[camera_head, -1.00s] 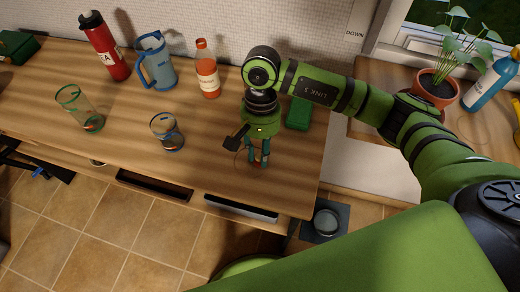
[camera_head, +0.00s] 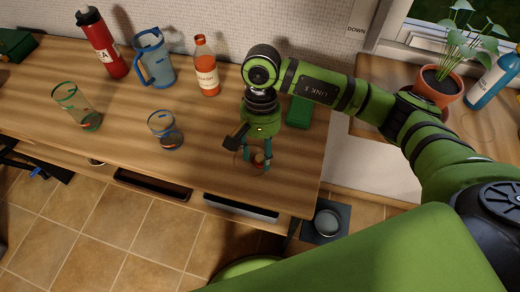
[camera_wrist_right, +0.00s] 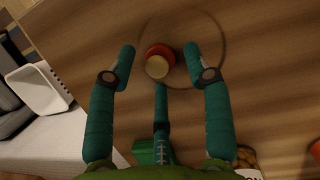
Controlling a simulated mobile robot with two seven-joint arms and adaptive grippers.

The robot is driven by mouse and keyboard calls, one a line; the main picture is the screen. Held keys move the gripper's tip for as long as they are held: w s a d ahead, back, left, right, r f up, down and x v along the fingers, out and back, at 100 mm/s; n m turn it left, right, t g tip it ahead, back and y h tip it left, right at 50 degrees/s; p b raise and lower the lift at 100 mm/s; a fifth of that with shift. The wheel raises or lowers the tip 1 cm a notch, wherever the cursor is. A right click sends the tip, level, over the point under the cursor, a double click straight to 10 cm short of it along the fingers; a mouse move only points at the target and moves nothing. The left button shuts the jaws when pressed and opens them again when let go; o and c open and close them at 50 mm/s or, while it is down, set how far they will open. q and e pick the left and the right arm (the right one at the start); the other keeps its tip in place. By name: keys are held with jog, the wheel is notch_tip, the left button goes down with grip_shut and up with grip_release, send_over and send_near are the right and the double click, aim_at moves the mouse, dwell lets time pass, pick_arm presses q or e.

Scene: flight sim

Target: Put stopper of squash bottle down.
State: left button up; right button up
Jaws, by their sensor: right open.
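The stopper (camera_wrist_right: 158,62), red with a cream-coloured end, sits on the wooden table (camera_head: 110,138) near its front right part. It also shows in the head view (camera_head: 260,159), small between the fingers. My right gripper (camera_wrist_right: 159,52) is open around the stopper, with a gap to each fingertip. In the head view my right gripper (camera_head: 257,157) points down at the table. The squash bottle (camera_head: 207,75), with orange liquid and a pale label, stands upright further back. My left gripper is not in view.
Two clear glasses (camera_head: 164,131) (camera_head: 77,107), a blue jug (camera_head: 155,60) and a red bottle (camera_head: 101,43) stand to the left. A green object (camera_head: 299,111) lies just behind the gripper. The table's front edge is close.

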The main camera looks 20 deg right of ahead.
jog(key=shift+r, duration=0.25)
jog(key=shift+w+r+p, duration=0.1)
jog(key=shift+r+p, duration=0.65)
jog(key=shift+p, duration=0.3)
jog(key=b+v, duration=0.3)
jog(key=v, duration=0.8)
jog(key=shift+d+r, duration=0.1)
jog(key=shift+d, duration=0.05)
